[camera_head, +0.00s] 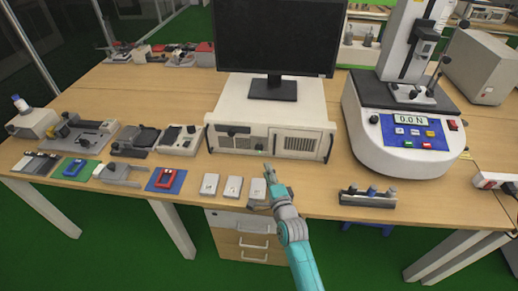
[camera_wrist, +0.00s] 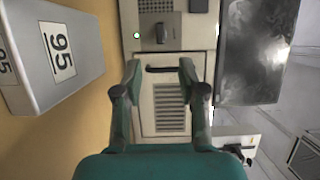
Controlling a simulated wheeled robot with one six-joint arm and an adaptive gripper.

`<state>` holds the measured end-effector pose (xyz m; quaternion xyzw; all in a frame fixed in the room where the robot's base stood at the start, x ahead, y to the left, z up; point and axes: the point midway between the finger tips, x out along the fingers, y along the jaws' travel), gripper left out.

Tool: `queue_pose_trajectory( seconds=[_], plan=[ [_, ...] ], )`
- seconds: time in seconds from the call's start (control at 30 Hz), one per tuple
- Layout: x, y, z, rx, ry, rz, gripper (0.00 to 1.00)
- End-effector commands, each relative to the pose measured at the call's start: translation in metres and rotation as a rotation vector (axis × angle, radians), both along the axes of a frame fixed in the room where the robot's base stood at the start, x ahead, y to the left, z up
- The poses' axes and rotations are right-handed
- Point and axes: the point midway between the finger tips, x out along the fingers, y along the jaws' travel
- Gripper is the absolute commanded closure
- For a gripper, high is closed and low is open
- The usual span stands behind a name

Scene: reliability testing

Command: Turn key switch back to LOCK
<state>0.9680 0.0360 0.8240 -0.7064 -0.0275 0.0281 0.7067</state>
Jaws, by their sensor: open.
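The white computer case (camera_head: 268,119) stands on the wooden bench under the monitor, and its front panel (camera_wrist: 170,125) fills the middle of the wrist view. A small dark grey piece (camera_wrist: 161,34) stands out from the panel beside a lit green light (camera_wrist: 137,36). It may be the key switch, but I cannot read its marks or its turn. My gripper (camera_head: 268,168) is in front of the case, low and near its middle. In the wrist view my gripper (camera_wrist: 160,64) is open and empty. Its fingertips frame a black handle-like bar (camera_wrist: 161,69) on the panel, apparently without touching.
Small white boxes (camera_head: 209,185) line the bench's front edge left of my gripper. One box (camera_wrist: 50,55) labelled 95 is close in the wrist view. The monitor (camera_head: 275,38) stands on the case. A force tester (camera_head: 430,153) is to the right; a dark fixture (camera_head: 367,199) lies in front.

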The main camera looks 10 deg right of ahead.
Motion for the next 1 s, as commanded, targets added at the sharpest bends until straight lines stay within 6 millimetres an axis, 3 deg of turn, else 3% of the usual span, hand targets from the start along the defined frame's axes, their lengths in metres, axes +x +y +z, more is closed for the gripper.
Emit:
queue_pose_trajectory(
  seconds=[0.6, 0.8, 1.0],
  plan=[
    [0.086, 0.007, 0.001, 0.0, -0.001, 0.0, 0.59],
    [0.102, 0.008, 0.0, 0.0, 0.0, 0.0, 0.59],
    [0.105, 0.008, 0.0, 0.0, 0.0, 0.0, 0.59]
  ],
)
